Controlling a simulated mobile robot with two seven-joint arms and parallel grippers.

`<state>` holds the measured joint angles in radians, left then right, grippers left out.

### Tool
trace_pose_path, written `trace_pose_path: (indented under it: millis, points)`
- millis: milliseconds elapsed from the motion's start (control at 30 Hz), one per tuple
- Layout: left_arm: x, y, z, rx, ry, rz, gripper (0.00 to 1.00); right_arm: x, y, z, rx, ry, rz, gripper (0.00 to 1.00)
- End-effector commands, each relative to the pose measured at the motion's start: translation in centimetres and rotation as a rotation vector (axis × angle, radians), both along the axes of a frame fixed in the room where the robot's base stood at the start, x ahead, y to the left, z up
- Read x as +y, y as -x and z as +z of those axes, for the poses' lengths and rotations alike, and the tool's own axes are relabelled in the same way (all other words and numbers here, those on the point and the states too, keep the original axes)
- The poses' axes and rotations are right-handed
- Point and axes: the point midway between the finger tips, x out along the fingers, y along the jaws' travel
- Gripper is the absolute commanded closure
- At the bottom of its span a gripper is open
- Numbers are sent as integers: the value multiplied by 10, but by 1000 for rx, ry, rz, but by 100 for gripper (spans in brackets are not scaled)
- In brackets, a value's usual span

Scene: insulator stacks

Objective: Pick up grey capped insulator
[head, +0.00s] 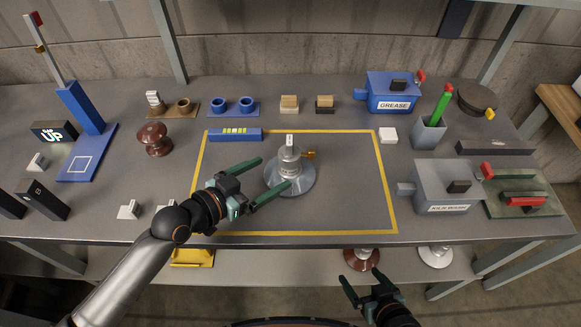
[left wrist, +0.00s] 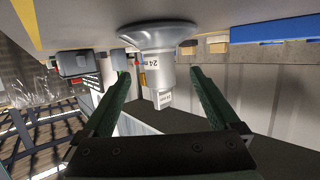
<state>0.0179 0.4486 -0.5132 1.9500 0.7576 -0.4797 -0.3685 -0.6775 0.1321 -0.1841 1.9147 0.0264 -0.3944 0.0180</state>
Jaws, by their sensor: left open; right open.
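The grey capped insulator (head: 289,166) stands upright on the bench inside the yellow outline, with a wide disc-shaped base, a narrow grey body and a small brass piece at its right side. In the left wrist view the insulator (left wrist: 157,72) shows upside down, with a "24" label on its body. My left gripper (head: 273,179) is open in the head view, just left of and in front of the insulator. In the left wrist view its two fingers lie on either side of the insulator's top part, apart from it. My right gripper (head: 361,283) is open and empty in front of the bench.
A brown insulator (head: 154,138) stands left of the yellow outline. A blue level-like bar (head: 235,134) lies on its back edge. The blue grease box (head: 392,92) and grey box (head: 446,187) stand at right. Under the bench, a shelf holds more insulators (head: 361,258).

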Motion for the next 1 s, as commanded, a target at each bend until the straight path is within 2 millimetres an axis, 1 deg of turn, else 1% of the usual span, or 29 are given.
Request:
trace_pose_path:
  millis: [33, 100, 267, 467, 600, 700, 933, 1000]
  points:
    - [-5, -6, -2, 0, 2, 2, 5, 0, 0, 0, 1, 0, 0, 9]
    - [-10, -10, -4, -1, 1, 0, 5, 0, 0, -1, 1, 0, 0, 9]
    - [-17, -16, -6, -1, 1, 0, 5, 0, 0, 0, 1, 0, 1, 9]
    - [-37, -34, -6, 2, 3, 0, 5, 0, 1, 3, 2, -1, 0, 9]
    - [-47, -46, -13, 1, 0, 0, 5, 0, 1, 1, 2, -1, 0, 9]
    - [-51, -49, -14, 1, -1, 0, 5, 0, 1, 1, 2, -1, 0, 9]
    - [-51, -49, -14, 0, -1, 0, 5, 0, 1, 1, 2, -1, 0, 9]
    - [-51, -49, -14, 0, -1, 0, 13, 0, 1, 1, 2, -1, 0, 9]
